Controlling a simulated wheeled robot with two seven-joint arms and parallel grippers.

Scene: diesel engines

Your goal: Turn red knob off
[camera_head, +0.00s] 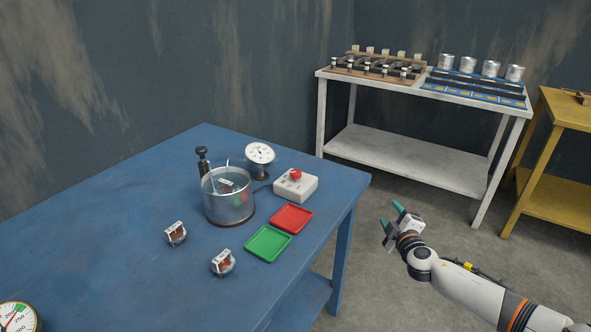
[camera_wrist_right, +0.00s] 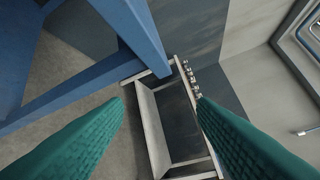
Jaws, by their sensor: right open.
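The red knob (camera_head: 295,174) sits on top of a white box (camera_head: 296,186) near the right edge of the blue table (camera_head: 110,200). My right gripper (camera_head: 391,217) is off the table's right side, apart from the box, with its green fingers spread and nothing between them. Its two fingers (camera_wrist_right: 160,130) also show wide apart in the right wrist view, where the knob is not visible. My left gripper is not in the head view.
A glass pot (camera_head: 228,197), a dial gauge (camera_head: 260,154), a red tray (camera_head: 291,218), a green tray (camera_head: 268,243) and two small metal parts (camera_head: 176,233) stand near the box. A white shelf table (camera_head: 410,160) and a yellow table (camera_head: 560,150) are behind.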

